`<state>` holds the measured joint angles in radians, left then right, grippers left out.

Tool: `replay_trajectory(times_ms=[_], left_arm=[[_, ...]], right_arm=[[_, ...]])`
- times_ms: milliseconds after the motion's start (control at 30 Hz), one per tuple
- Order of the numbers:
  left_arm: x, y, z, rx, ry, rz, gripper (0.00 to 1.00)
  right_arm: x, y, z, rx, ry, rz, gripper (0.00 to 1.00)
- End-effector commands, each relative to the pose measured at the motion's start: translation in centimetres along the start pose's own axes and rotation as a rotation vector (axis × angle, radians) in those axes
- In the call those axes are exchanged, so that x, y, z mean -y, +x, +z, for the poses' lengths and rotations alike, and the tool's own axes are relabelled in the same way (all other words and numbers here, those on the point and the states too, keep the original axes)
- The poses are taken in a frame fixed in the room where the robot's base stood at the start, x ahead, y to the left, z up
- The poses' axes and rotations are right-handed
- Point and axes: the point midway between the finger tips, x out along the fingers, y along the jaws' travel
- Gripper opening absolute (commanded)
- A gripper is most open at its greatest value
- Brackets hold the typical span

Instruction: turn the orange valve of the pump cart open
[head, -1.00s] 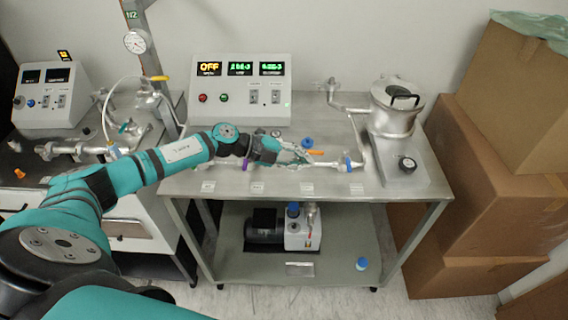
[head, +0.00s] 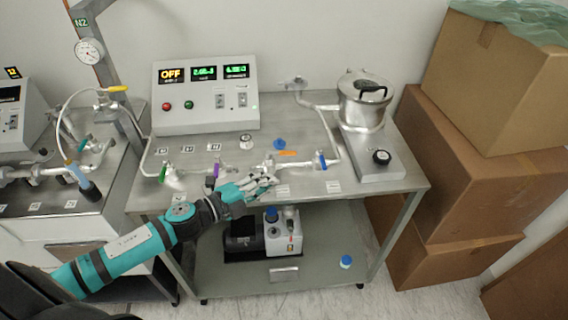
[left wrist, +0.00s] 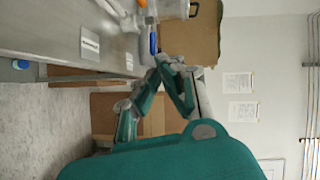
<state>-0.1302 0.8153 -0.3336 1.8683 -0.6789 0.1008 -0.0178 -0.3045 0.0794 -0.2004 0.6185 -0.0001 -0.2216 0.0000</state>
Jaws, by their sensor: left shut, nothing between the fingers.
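The orange valve handle (head: 288,153) shows on the cart's pipe line, beside a blue knob (head: 279,143). It lies roughly sideways in the picture, nearly along the pipe. My left gripper (head: 268,183) is shut and empty, in front of the pipe line near the cart's front edge. In the picture it is below the orange handle and apart from it. My right gripper is in neither view.
Green (head: 163,172), purple (head: 217,170) and blue (head: 320,160) handles sit along the same pipe. A control box (head: 206,95) reading OFF stands behind; a metal pot (head: 363,112) stands at right. Cardboard boxes (head: 465,180) fill the right side. A pump (head: 283,235) sits on the lower shelf.

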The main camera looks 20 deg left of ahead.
Motion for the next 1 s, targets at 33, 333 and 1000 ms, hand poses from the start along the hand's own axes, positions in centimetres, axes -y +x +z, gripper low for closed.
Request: replay_trajectory(times_ms=[33, 333, 1000], left_arm=[[-0.7, -0.6, 0.3, 0.049, -0.001, -0.007, 0.00], [-1.2, -0.6, 1.6, 0.144, 0.027, -0.012, 0.00], [-1.3, 10.0, 5.0, 0.141, 0.026, -0.010, 0.00]], right_arm=[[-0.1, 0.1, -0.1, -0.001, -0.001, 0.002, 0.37], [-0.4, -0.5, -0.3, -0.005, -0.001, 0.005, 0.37], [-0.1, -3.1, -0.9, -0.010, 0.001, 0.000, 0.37]])
